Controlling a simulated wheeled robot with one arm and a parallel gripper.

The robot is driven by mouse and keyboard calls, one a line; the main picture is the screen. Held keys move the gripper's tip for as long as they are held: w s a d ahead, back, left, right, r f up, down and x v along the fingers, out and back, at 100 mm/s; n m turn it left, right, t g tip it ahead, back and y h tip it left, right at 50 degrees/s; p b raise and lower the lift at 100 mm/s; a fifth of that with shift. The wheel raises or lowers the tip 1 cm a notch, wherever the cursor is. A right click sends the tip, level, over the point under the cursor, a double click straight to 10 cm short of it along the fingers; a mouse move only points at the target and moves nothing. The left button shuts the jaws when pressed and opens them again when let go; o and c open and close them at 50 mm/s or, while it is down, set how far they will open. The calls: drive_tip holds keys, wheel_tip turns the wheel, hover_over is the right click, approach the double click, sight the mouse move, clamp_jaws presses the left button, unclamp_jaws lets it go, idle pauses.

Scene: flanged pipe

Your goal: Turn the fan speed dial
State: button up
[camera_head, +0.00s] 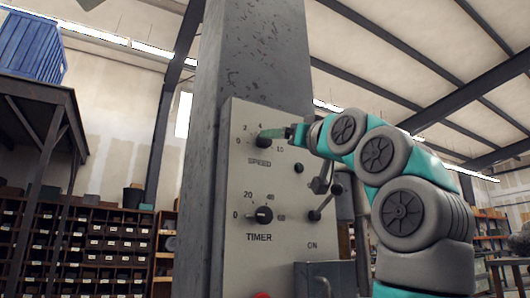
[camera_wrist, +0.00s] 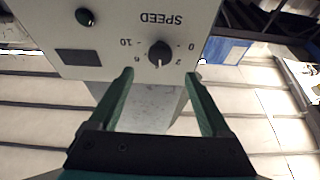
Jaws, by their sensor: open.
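The speed dial is a round black knob on a pale panel, under numbers from 0 to 10. In the wrist view, which is upside down, the speed dial (camera_wrist: 160,53) sits just beyond the fingertips, roughly centred between them, with its white mark towards the middle of the scale. My gripper (camera_wrist: 160,75) is open, with one green finger on each side and nothing between them. In the head view my gripper (camera_head: 270,133) is in front of the speed dial (camera_head: 262,140) and partly hides it. I cannot tell whether the fingers touch it.
The panel (camera_head: 233,165) is fixed to a grey column (camera_head: 253,60). A small black button (camera_head: 299,168) lies between. A grey box (camera_head: 335,278) juts out at the lower right.

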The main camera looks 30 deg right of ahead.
sight(262, 142)
drive_tip(key=w+r+n+p, duration=0.1)
drive_tip(key=w+r+p, duration=0.1)
drive_tip(key=w, duration=0.5)
drive_tip(key=shift+a+r+p, duration=0.2)
drive_tip(key=shift+r+p, duration=0.05)
drive_tip(key=shift+p, duration=0.55)
drive_tip(key=shift+c, duration=0.3)
clamp_jaws()
